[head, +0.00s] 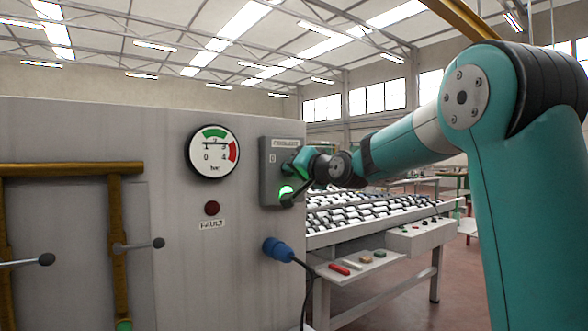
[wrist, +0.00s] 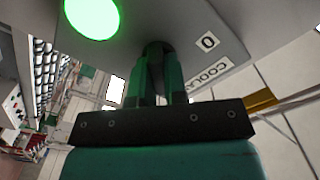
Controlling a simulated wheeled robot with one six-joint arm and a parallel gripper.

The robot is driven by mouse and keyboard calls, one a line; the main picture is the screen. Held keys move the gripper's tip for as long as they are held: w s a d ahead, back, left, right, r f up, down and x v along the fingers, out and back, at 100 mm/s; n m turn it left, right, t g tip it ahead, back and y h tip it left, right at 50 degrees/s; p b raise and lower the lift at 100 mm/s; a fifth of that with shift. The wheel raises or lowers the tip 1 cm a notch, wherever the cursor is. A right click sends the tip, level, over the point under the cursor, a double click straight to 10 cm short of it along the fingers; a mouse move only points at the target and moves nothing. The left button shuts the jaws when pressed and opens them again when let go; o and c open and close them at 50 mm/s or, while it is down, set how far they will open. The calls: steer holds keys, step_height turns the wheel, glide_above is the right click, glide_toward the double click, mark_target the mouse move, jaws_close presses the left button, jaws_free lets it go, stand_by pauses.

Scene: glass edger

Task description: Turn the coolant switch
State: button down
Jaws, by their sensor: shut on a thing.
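The coolant switch box (head: 268,185) is a grey box on the right end of the cabinet face, with a "COOLANT" label on top and a "0" mark at its upper left. My gripper (head: 300,164) is at the front of the box. In the wrist view its two green fingers (wrist: 160,75) are shut on the dark switch knob (wrist: 155,48), which is mostly hidden between them. The knob's pointing direction cannot be told. A round green lamp (head: 286,192) below the knob is lit, and it glows large in the wrist view (wrist: 92,16).
A pressure gauge (head: 212,152) and a dark red FAULT lamp (head: 212,208) are left of the box. A blue plug (head: 278,249) with a cable sits below it. Brown pipes with lever handles (head: 140,245) are at left. A roller table (head: 360,208) stands behind at right.

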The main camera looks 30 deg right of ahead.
steer(key=shift+f, duration=0.1)
steer(key=c, duration=1.2)
jaws_free()
steer(key=shift+o, duration=0.2)
steer(key=s+b, duration=0.4)
steer(key=s, duration=1.3)
steer(key=shift+s+d, duration=0.2)
steer(key=shift+d, duration=0.1)
steer(key=s+a+f+n+g+y+p, duration=0.1)
steer(key=a+f+n+g+y+p, duration=0.2)
steer(key=a+f, duration=0.5)
steer(key=s+a+f+n+g+y+p, duration=0.15)
steer(key=a+f+n+g, duration=0.35)
steer(key=a, duration=0.6)
steer(key=s+a+f+n+g+p, duration=0.1)
steer(key=s+a+f+n+g, duration=0.2)
steer(key=s, duration=0.5)
steer(key=s+a+f+n+g, duration=0.4)
steer(key=s+a+f+g, duration=0.1)
steer(key=s+f+g, duration=0.1)
steer(key=s+g+h, duration=0.1)
steer(key=s, duration=0.1)
steer(key=shift+s+a+f+p, duration=0.2)
steer(key=shift+s+f+p, duration=0.05)
steer(key=shift+s+p, duration=0.1)
